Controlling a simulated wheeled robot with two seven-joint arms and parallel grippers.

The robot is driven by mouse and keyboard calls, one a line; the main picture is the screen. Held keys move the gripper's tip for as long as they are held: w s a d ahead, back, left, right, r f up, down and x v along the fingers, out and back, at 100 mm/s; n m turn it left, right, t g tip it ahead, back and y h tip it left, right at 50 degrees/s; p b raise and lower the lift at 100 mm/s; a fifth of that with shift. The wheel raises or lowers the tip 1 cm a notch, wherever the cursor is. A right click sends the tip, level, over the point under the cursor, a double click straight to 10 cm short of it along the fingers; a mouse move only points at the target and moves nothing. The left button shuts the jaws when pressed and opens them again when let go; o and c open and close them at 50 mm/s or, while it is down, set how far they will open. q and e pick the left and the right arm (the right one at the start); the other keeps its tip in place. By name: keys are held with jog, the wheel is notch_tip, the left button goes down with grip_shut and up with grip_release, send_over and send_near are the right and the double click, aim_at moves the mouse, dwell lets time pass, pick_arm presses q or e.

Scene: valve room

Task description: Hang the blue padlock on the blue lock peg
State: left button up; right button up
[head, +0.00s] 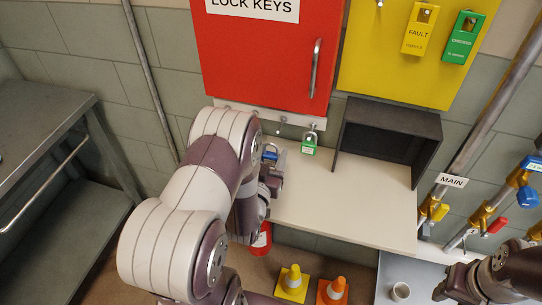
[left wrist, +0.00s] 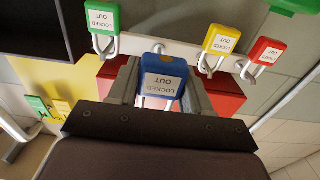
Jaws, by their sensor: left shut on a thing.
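The blue padlock (head: 270,153) is in my left gripper (head: 272,172), in front of the white peg rail (head: 262,115) under the red cabinet. In the left wrist view the blue padlock (left wrist: 163,76) sits between the two grey fingers of my left gripper (left wrist: 160,88), its "LOCKED OUT" label upside down. The padlock hides part of the rail, and I cannot tell whether the shackle touches a peg. A bare peg (head: 279,130) shows left of the green padlock. My right gripper (head: 455,286) is at the lower right, its jaws unclear.
A green padlock (head: 309,145) hangs on the rail; yellow (left wrist: 222,38) and red (left wrist: 267,50) ones show in the wrist view. A dark open box (head: 388,135) stands on the pale shelf (head: 345,205), whose middle is clear. The red cabinet (head: 265,60) is above.

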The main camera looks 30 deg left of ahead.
pick_arm(q)
jog(key=f+b+x, duration=0.2)
jog(key=b+x, duration=0.1)
jog(key=x, duration=0.5)
jog(key=shift+w+a, duration=0.2)
jog(key=shift+w, duration=0.15)
dwell(0.6)
jog(key=o, duration=1.2)
jog(key=shift+s, duration=0.1)
